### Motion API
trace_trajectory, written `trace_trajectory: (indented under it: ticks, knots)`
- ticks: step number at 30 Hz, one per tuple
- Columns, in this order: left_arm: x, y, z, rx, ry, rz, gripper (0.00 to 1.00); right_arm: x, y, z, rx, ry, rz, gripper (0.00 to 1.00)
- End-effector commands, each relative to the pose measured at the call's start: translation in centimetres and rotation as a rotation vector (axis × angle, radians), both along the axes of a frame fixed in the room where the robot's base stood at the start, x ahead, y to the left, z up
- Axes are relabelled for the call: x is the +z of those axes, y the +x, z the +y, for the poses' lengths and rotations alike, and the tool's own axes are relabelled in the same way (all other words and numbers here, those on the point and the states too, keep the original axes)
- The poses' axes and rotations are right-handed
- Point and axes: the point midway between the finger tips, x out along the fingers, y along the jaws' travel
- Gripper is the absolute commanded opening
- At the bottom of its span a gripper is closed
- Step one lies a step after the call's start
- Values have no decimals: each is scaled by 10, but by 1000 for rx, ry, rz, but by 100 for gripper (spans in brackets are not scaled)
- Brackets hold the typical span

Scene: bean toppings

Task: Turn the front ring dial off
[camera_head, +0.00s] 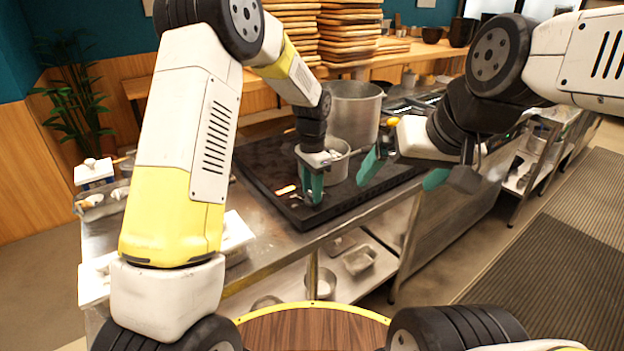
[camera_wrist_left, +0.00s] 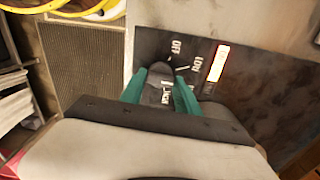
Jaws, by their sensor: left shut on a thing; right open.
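The black cooktop (camera_head: 268,178) lies on the metal counter. Its front control strip shows OFF and LOW labels and a lit indicator (camera_wrist_left: 218,63) in the left wrist view. The lit indicator also glows orange in the head view (camera_head: 286,190). My left gripper (camera_head: 312,190) points down at the cooktop's front edge. In the left wrist view its green fingers (camera_wrist_left: 160,95) are closed on the dark front ring dial (camera_wrist_left: 157,76). I cannot tell clearly where the dial points. My right gripper (camera_head: 405,175) is open and empty, above the counter's front edge to the right.
A large metal pot (camera_head: 353,115) and a smaller pot (camera_head: 337,170) stand on the cooktop just behind my left gripper. Stacked wooden boards (camera_head: 346,32) are at the back. Metal pans (camera_head: 360,260) sit on the shelf below. The floor at right is clear.

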Motion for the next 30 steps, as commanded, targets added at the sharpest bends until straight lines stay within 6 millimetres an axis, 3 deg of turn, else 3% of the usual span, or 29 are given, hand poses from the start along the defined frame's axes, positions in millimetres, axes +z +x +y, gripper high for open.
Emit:
trace_trajectory:
  ticks: [30]
  knots:
    - [1, 1, 0, 953, -2, -4, 0, 0, 0, 0, 0, 0, 0, 100]
